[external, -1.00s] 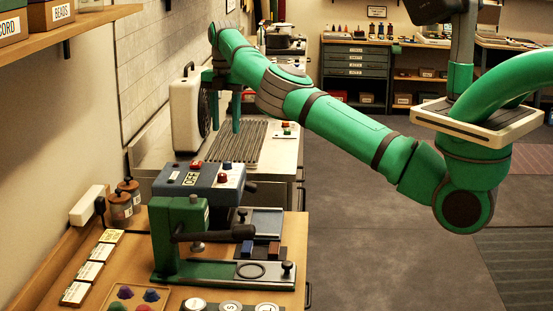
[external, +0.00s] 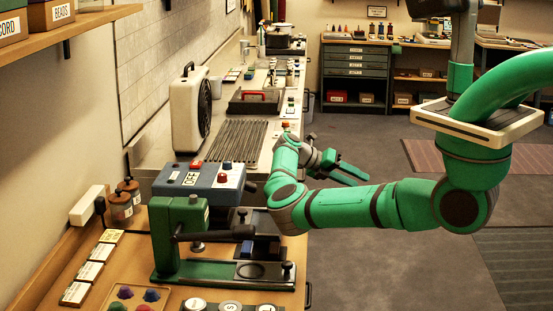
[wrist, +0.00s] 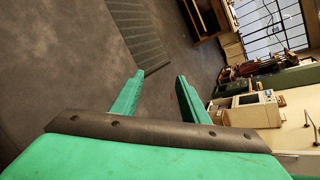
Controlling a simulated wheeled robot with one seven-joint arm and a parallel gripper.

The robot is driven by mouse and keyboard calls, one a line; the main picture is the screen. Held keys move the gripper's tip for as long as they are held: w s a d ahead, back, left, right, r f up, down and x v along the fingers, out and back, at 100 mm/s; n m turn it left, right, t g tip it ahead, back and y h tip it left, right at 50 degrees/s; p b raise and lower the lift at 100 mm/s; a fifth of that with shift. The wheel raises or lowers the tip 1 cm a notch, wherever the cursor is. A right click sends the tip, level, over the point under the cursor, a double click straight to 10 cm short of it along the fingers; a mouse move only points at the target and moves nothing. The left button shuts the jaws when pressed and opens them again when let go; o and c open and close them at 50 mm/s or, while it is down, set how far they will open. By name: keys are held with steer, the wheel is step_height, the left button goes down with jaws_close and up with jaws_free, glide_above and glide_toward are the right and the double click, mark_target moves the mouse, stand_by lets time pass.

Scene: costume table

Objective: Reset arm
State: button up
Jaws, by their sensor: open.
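My gripper (external: 345,169) is at the end of my green arm (external: 345,206), which is folded low over the aisle at the right edge of the benches. Its fingers point right, away from the benches, over open floor. In the wrist view my gripper (wrist: 158,85) shows two green fingers set apart with nothing between them. It is open and empty. The wrist view is tilted and looks across the floor toward other furniture.
The grey floor (external: 360,265) is clear. A drawer cabinet (external: 355,70) stands at the back.

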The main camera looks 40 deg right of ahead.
steer(key=s+d+r+n+g+h, duration=0.2)
steer(key=s+d+r+g+h, duration=0.15)
steer(key=s+d+h, duration=0.5)
steer(key=s+r+n+t+h, duration=0.5)
steer(key=s+n+t+h, duration=0.15)
steer(key=n, duration=0.25)
steer(key=s+a+f+n+t+y, duration=0.2)
steer(key=a+f+n+t+y, duration=0.3)
steer(key=a+n+t, duration=0.5)
steer(key=s+a+f+n+t+y, duration=0.3)
steer(key=a+n+t+y, duration=0.45)
steer(key=n, duration=0.55)
steer(key=s+a+f+n+t+y, duration=0.2)
steer(key=a+f+n+t+y, duration=0.2)
steer(key=a+n+t+y, duration=0.45)
steer(key=s+a+f+n+g+y, duration=0.2)
steer(key=s+a+f+n+g, duration=0.1)
steer(key=s+a, duration=0.6)
steer(key=s+a+f+n+g+y, duration=0.2)
steer(key=s+a+f+n+g, duration=0.2)
steer(key=s+a, duration=0.5)
steer(key=shift+s+n, duration=0.55)
steer(key=shift+s, duration=0.15)
